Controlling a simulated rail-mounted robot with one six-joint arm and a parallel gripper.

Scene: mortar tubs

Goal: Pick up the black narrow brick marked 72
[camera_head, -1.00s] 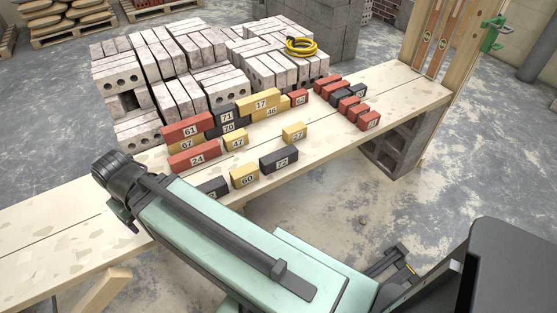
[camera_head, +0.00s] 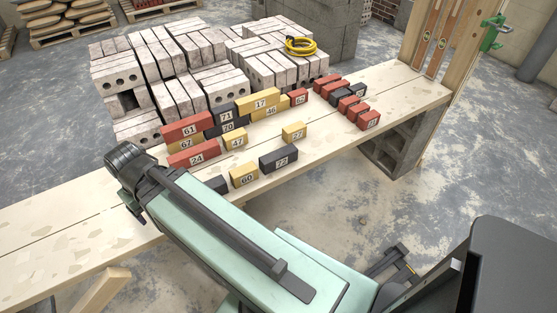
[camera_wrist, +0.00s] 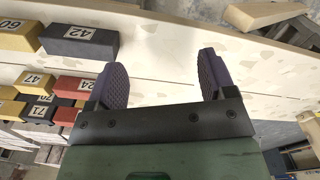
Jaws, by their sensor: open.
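The black brick marked 72 (camera_head: 279,158) lies on the plank bench in the head view, at its near edge, right of the yellow brick marked 60 (camera_head: 243,174). It is not in the wrist view. My gripper (camera_wrist: 162,72) is open and empty over the bench, its two dark fingers wide apart. A different black brick, marked 42 (camera_wrist: 78,42), lies left of the fingers in the wrist view. In the head view, my arm mostly hides the fingers and part of the black brick (camera_head: 215,184) left of 60.
The plank bench (camera_head: 60,235) also carries yellow bricks 27 (camera_head: 294,131) and 47 (camera_head: 237,140), a red brick 24 (camera_head: 193,155) and stacked bricks behind. More red and black bricks lie at the right. Grey block stacks (camera_head: 170,60) stand behind. The bench's left part is clear.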

